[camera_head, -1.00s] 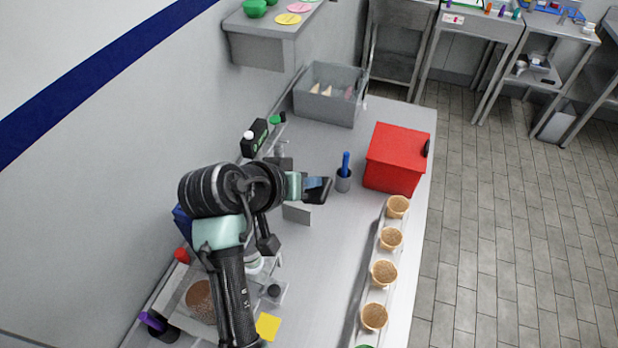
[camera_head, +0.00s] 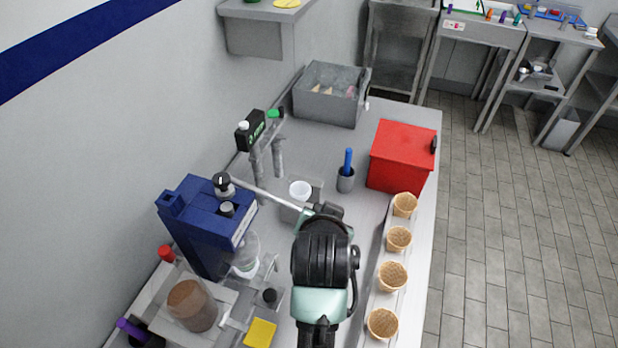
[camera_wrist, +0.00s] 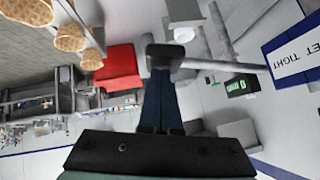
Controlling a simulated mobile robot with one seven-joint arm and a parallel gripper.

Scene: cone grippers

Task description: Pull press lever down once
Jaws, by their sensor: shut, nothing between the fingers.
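The blue press (camera_head: 200,225) stands against the wall at the left in the head view. Its grey metal lever (camera_head: 265,195) runs from a dark pivot on top out to the right, sloping slightly down in the picture. My gripper (camera_head: 328,211) is at the lever's outer end, mostly hidden behind my own wrist. In the wrist view the gripper (camera_wrist: 162,58) is shut, and the lever (camera_wrist: 225,66) reaches from the blue press (camera_wrist: 295,55) to the dark fingertips. The lever's end is hidden there; I cannot tell whether they touch.
A white cup (camera_head: 300,189) is just beyond the lever. A blue-handled tool in a grey holder (camera_head: 346,180), a red box (camera_head: 403,158) and a row of cones (camera_head: 391,276) stand to the right. A brown-filled jar (camera_head: 192,306) and yellow sponge (camera_head: 260,332) are in front.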

